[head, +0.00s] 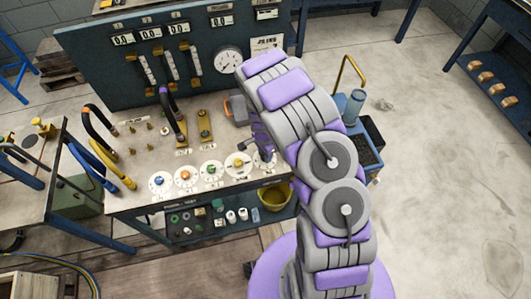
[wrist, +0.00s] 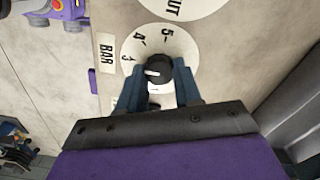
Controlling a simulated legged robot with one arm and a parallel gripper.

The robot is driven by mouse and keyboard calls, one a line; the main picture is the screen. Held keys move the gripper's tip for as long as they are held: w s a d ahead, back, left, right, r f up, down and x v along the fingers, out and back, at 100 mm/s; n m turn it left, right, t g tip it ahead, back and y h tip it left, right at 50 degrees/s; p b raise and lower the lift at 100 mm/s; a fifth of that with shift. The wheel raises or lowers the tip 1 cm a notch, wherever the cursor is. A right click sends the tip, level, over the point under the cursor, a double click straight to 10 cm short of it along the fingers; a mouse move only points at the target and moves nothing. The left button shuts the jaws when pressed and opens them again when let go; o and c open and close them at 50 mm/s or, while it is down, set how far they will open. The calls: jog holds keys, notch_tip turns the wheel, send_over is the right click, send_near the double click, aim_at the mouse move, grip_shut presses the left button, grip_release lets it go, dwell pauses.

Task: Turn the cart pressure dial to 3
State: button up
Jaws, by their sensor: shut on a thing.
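The pressure dial (wrist: 187,44) is a white round plate with a BAR label at its left, in the wrist view. Its black knob (wrist: 165,73) has a white pointer mark that faces left, a little below the numeral that looks like 3. The numerals 4 and 5 show above. My gripper (wrist: 173,88) has its two dark fingers on either side of the knob and is shut on it. The lower part of the scale is hidden by the fingers. In the head view my gripper (head: 262,152) is at the right end of the bench's dial row, and the dial there is mostly hidden.
The bench top (head: 140,165) carries several dials with coloured knobs, such as a yellow one (head: 238,162), and hoses. A gauge panel (head: 100,70) stands behind. A yellow bucket (head: 274,196) sits on the lower shelf. Floor to the right (head: 440,180) is clear.

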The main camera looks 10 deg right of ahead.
aim_at(263, 155)
jog(key=o, duration=1)
jog(key=shift+a, duration=0.25)
jog(key=shift+o, duration=0.2)
jog(key=shift+d+r, duration=0.1)
jog(key=shift+r, duration=0.2)
notch_tip(263, 155, up, 17)
jog(key=shift+p, duration=0.4)
jog(key=shift+f, duration=0.1)
